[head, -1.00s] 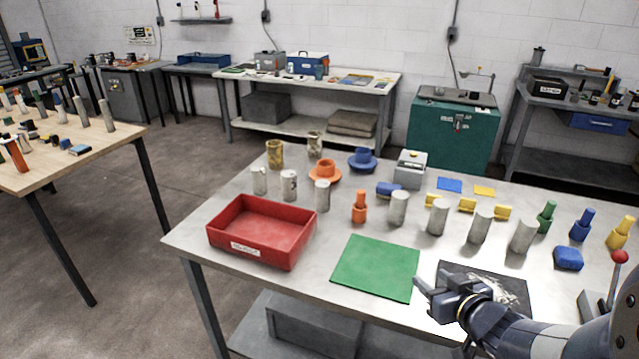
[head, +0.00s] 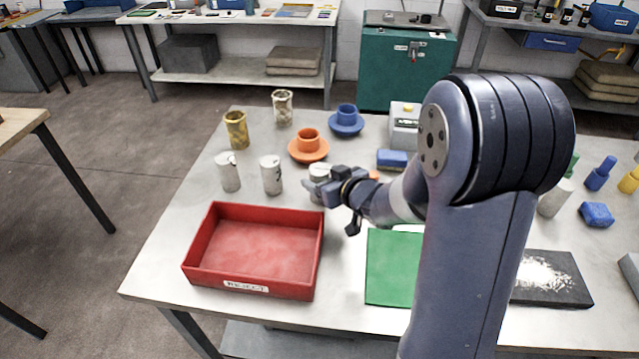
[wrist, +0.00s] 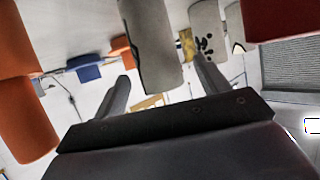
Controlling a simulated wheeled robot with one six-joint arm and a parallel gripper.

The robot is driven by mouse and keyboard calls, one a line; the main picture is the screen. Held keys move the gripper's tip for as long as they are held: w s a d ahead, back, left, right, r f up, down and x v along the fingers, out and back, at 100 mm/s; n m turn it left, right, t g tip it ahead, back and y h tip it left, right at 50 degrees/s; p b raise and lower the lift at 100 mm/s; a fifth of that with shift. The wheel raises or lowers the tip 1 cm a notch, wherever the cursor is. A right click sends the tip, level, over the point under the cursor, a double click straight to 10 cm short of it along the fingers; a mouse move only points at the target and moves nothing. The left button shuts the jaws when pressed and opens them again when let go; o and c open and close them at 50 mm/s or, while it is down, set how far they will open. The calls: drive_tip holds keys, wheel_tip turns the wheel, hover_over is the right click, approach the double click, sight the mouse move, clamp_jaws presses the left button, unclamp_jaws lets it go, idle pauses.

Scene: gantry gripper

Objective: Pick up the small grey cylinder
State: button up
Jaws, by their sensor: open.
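Several grey cylinders stand on the table, and I cannot tell for certain which one the task calls small. One grey cylinder (head: 318,170) stands just behind my gripper (head: 318,190) in the head view, partly hidden by it. In the wrist view a grey cylinder with a dark crack-like line (wrist: 150,45) lies between the two open fingers of my gripper (wrist: 162,68), with gaps on both sides. Left of it in the head view are a spotted grey cylinder (head: 271,175) and another grey one (head: 229,172).
A red REJECT tray (head: 253,286) sits in front of the grey cylinders. A green mat (head: 392,265) lies to its right. Orange (head: 308,147) and blue (head: 346,121) flanged parts stand behind. An orange part (wrist: 25,120) is close to my gripper's left side in the wrist view.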

drive_tip(key=shift+x, duration=1.3)
drive_tip(key=c, duration=1.4)
